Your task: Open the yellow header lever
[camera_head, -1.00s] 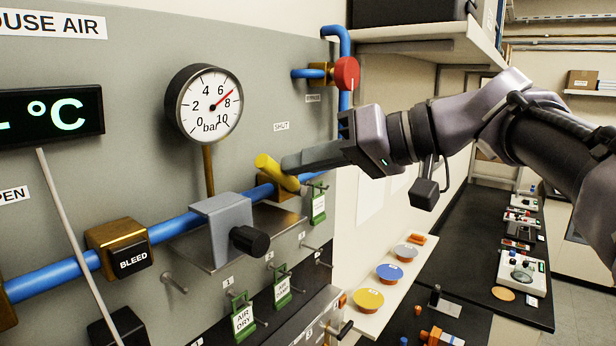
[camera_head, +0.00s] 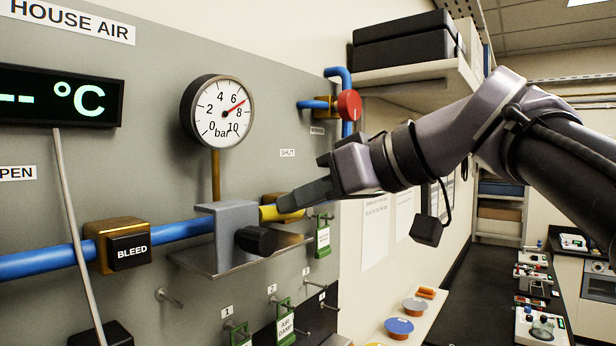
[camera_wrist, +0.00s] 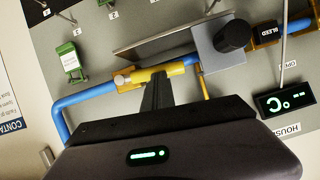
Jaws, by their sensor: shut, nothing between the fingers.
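The yellow header lever (camera_head: 268,213) is mounted on the blue header pipe, just right of a grey block with a black knob. It now lies nearly along the pipe. My gripper (camera_head: 284,203) is shut and empty, with its fingertips at the lever, seemingly touching it; the fingers hide part of the lever and its mount. In the wrist view the yellow lever (camera_wrist: 158,73) lies along the blue pipe, with the shut fingers (camera_wrist: 157,92) against its lower side. A "SHUT" label (camera_head: 287,153) is on the panel above the lever.
The grey block (camera_head: 228,232) and its black knob (camera_head: 256,240) jut out left of the lever, above a metal shelf. Green tags (camera_head: 323,238) hang on pegs below. A pressure gauge (camera_head: 217,111) is above. A red knob (camera_head: 348,105) is at upper right.

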